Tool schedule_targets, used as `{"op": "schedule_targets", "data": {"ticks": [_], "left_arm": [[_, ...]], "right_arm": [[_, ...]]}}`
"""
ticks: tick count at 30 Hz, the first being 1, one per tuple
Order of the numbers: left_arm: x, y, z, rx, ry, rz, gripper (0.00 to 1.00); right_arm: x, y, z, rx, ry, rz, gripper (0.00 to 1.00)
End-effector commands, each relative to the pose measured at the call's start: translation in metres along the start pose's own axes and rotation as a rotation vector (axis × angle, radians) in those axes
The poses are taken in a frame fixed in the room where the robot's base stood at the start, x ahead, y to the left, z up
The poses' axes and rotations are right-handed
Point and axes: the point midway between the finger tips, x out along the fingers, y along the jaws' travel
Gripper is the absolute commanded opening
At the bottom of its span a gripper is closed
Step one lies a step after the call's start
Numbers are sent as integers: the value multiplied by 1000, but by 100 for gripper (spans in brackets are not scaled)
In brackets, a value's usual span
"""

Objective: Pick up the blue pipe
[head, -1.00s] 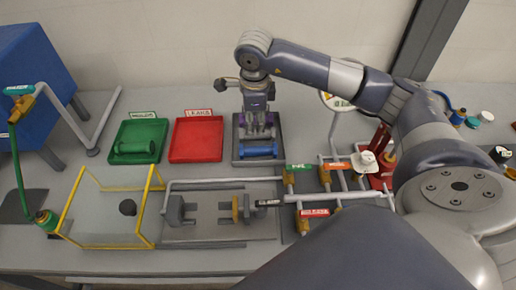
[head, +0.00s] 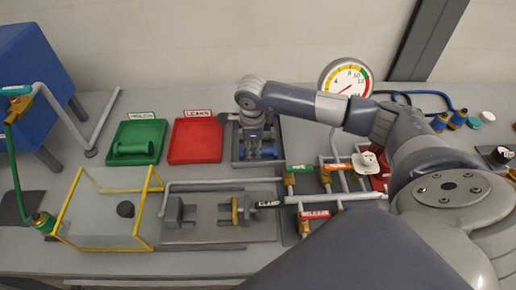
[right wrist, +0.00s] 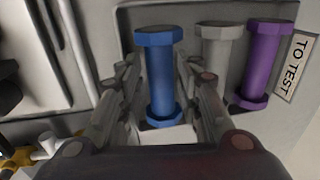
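The blue pipe (right wrist: 160,75), with wide flanged ends, lies in the grey tray (right wrist: 215,12) labelled TO TEST, beside a grey pipe (right wrist: 214,70) and a purple pipe (right wrist: 262,60). In the head view the blue pipe (head: 268,152) shows only partly under my right arm. My right gripper (right wrist: 160,95) is open, with one finger on each side of the blue pipe. Small gaps seem to show between fingers and pipe. In the head view the right gripper (head: 257,148) is low over the tray; its fingertips are mostly hidden. My left gripper is not in view.
A red tray (head: 196,157) labelled LEAKS is left of the test tray. A green tray (head: 120,131) holding a green pipe is further left. The clamp fixture (head: 220,215), yellow-edged guard (head: 70,205), valves (head: 325,176) and gauge (head: 345,78) stand nearby.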

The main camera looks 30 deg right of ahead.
Motion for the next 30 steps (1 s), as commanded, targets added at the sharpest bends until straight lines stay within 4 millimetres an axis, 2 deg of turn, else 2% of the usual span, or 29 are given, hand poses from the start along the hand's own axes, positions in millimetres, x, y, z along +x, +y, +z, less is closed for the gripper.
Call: {"op": "schedule_targets", "data": {"ticks": [1,6,13,14,18,26,30], "left_arm": [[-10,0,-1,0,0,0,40],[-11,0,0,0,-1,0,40],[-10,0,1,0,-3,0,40],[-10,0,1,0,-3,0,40],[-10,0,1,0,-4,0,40],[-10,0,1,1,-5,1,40],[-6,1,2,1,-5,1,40]], "right_arm": [[4,1,1,0,2,4,32],[23,1,2,1,-3,1,32],[26,0,1,0,-3,-1,32],[26,0,1,0,-3,-1,30],[26,0,1,0,-4,-1,0],[24,-1,2,1,-5,-3,0],[15,-3,2,1,-7,-5,0]]}}
